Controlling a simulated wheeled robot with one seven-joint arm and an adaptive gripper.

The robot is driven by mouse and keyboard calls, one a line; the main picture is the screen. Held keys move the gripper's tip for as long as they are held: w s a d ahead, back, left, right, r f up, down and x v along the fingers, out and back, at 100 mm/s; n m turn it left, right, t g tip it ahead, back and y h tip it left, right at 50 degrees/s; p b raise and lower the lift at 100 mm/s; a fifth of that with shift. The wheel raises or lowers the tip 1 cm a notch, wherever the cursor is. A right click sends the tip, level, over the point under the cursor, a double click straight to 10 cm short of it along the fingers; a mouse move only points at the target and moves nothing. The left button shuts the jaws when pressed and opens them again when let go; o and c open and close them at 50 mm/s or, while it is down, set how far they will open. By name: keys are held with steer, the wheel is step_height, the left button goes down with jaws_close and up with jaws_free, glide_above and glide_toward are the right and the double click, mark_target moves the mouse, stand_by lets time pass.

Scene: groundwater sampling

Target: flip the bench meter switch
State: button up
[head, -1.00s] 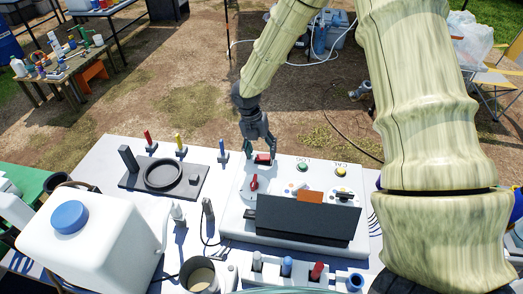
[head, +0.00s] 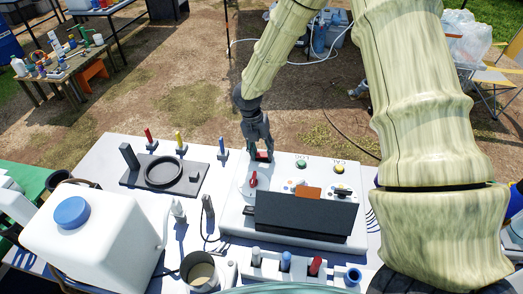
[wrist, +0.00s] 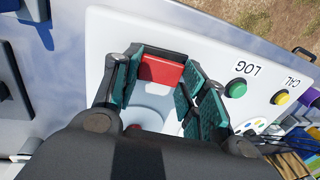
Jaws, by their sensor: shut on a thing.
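The white bench meter (head: 232,215) lies on the table with a dark panel (head: 305,216) across its front. Its red switch (head: 265,156) sits in a dark frame at the back left corner, partly hidden by my fingers. In the wrist view the red switch (wrist: 160,69) shows between the teal finger pads. My gripper (head: 260,150) reaches down from above and is shut on the switch. It also shows in the wrist view (wrist: 166,80), with a pad on each side of the switch.
A red knob (head: 253,180) stands just in front of the switch. A green LOG button (head: 301,163) and a yellow CAL button (head: 339,168) are to the right. A white jug with a blue cap (head: 72,212) and a black ring stand (head: 165,174) are to the left.

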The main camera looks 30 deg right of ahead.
mark_target(266, 154)
steer(key=shift+d, duration=0.1)
steer(key=shift+s+d+t+y+b, duration=0.15)
steer(key=shift+t+y+b, duration=0.2)
steer(key=shift+t+y, duration=0.45)
steer(key=shift+y, duration=0.3)
steer(key=o, duration=1)
steer(key=shift+d+f, duration=0.1)
steer(key=r, duration=1.2)
steer(key=shift+s+d, duration=0.25)
steer(key=shift+d, duration=0.1)
